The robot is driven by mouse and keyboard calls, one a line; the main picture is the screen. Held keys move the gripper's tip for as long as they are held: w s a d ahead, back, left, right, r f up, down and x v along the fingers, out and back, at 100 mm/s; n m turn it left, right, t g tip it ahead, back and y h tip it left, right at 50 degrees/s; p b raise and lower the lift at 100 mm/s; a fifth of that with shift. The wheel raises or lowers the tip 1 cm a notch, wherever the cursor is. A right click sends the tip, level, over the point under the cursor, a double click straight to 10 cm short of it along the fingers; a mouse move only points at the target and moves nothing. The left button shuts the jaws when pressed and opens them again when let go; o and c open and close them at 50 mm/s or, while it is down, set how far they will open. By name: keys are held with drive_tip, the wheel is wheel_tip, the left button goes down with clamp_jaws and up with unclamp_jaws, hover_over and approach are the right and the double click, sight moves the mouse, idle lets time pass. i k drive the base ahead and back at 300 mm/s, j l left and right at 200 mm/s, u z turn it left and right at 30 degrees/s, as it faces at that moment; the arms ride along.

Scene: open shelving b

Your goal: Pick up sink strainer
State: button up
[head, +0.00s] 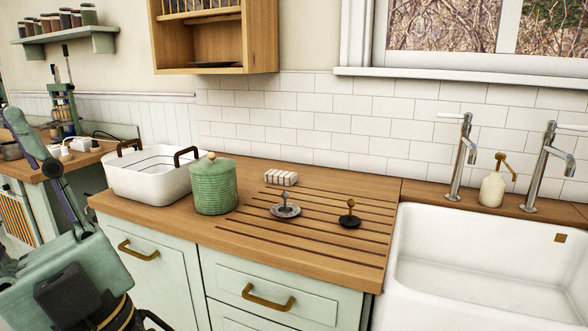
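Two small strainer-like pieces with upright knobs stand on the grooved part of the wooden counter. One is a silver disc with a grey knob (285,209). The other is a dark disc with a brass-coloured knob (350,217), a little to its right. I cannot tell which is meant by the sink strainer. Both stand apart from other things. My arm is at the lower left, in front of the cabinets. Only a dark part of my gripper (154,320) shows at the bottom edge; its fingertips are out of frame. It is well away from both pieces.
A white ribbed block (281,177) lies behind the silver piece. A green lidded canister (213,187) and a white basin with brown handles (150,178) stand left. A white sink (480,235) with two taps is right. The grooved counter's front is clear.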

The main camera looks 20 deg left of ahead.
sight(285, 208)
drive_tip(key=i+j, duration=0.1)
drive_tip(key=j, duration=0.4)
drive_tip(key=i+j, duration=0.1)
drive_tip(key=j, duration=0.4)
drive_tip(key=i+j+z, duration=0.1)
drive_tip(key=j, duration=0.4)
drive_tip(key=i+j, duration=0.1)
drive_tip(key=j, duration=0.4)
drive_tip(key=i+j, duration=0.7)
drive_tip(key=i, duration=0.05)
